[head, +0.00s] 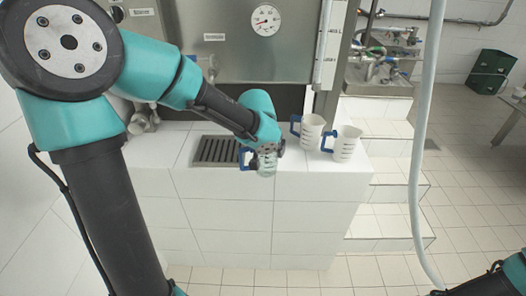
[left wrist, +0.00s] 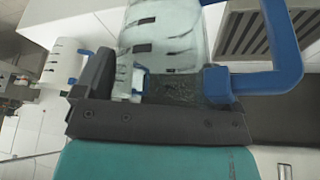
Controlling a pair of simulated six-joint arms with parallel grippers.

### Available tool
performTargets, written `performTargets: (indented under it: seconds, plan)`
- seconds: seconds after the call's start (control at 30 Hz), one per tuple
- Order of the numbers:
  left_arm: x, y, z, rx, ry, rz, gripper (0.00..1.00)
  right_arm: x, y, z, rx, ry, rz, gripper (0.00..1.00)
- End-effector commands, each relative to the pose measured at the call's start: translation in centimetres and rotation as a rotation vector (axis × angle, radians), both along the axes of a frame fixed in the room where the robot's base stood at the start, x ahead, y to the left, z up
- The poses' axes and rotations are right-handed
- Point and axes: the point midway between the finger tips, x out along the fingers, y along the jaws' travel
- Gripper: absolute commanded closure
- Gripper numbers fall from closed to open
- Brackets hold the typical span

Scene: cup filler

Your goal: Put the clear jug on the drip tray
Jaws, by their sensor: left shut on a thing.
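The clear jug (head: 267,166) has a blue handle on its left side and dark marks on its wall. My left gripper (head: 268,148) is shut on it. The jug is by the counter's front edge, just right of the drip tray (head: 203,163), a dark slotted grille set in the white counter. I cannot tell whether its base touches the counter. In the left wrist view the clear jug (left wrist: 160,45) sits at the gripper (left wrist: 150,95), with the drip tray (left wrist: 243,32) beyond its blue handle. My right gripper is out of view; only part of that arm shows.
Two white jugs with blue handles, a left one (head: 312,132) and a right one (head: 346,146), stand on the counter to the right. A steel machine with a gauge (head: 266,20) rises behind. White steps (head: 385,195) and a pale hose (head: 422,130) are at the right.

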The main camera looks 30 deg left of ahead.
Motion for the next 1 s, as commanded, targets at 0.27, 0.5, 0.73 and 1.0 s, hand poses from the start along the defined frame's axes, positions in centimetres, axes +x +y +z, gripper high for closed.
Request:
performTargets:
  seconds: [0.27,0.5,0.73,1.0]
  plan:
    - [2.5,1.6,-0.3,0.000,0.001,0.002,0.35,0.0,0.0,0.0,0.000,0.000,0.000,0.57]
    - [6.8,4.3,-0.8,0.001,0.000,0.004,0.35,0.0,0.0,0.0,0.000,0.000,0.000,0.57]
    - [10.7,6.9,-1.2,0.000,0.000,0.002,0.35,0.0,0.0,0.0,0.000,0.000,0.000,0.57]
    - [12.8,8.2,-1.4,0.000,0.000,0.000,0.35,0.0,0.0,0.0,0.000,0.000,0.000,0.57]
